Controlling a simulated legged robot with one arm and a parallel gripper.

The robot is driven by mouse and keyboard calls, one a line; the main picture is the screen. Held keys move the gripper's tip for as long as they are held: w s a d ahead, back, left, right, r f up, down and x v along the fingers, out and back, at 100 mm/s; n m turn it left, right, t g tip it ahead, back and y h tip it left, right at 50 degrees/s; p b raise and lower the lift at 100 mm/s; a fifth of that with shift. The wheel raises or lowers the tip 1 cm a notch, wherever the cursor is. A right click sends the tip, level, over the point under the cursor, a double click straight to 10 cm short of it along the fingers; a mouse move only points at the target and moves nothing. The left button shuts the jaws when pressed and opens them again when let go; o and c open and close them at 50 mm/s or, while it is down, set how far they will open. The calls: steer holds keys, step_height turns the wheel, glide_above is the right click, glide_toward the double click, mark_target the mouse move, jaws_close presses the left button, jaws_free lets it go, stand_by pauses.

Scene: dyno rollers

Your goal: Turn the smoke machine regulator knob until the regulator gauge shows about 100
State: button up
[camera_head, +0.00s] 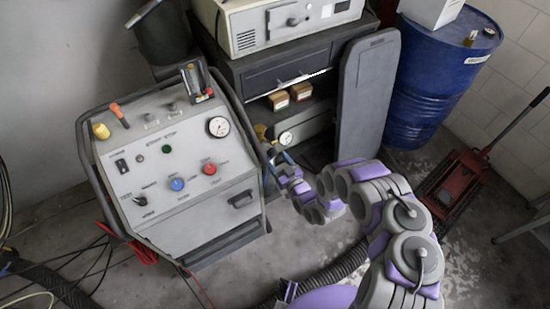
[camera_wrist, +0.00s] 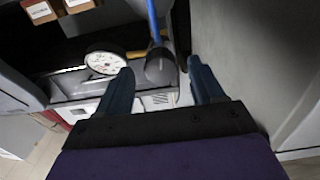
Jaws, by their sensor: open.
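A round white gauge (camera_wrist: 105,62) sits in the cabinet's lower opening in the wrist view; it also shows in the head view (camera_head: 286,138). Its needle reading is too small to tell. Right of it is a dark, round-ended part (camera_wrist: 160,66) that looks like the regulator knob, with a blue tube rising behind it. My gripper (camera_wrist: 160,72) is open and empty, with one blue-grey finger on each side of the knob in the picture. I cannot tell whether the fingers reach around it. In the head view, my gripper (camera_head: 276,157) is in front of the cabinet opening.
An open cabinet door (camera_head: 366,95) stands right of my gripper. A grey control console (camera_head: 180,215) with its own gauge (camera_head: 218,127) stands on the left. Small boxes (camera_head: 279,100) sit on the shelf above. A blue drum (camera_head: 435,85) and red jack (camera_head: 455,185) are right. A hose crosses the floor.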

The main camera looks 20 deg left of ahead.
steer(key=shift+x, duration=1.05)
steer(key=shift+c, duration=0.3)
steer(key=c, duration=1)
steer(key=shift+r+m+p, duration=0.1)
steer(key=shift+m+p, duration=0.65)
steer(key=shift+m, duration=0.05)
steer(key=shift+m+p, duration=0.45)
steer(key=shift+m, duration=0.45)
steer(key=o, duration=1.1)
steer(key=shift+c, duration=0.2)
steer(key=shift+s, duration=0.1)
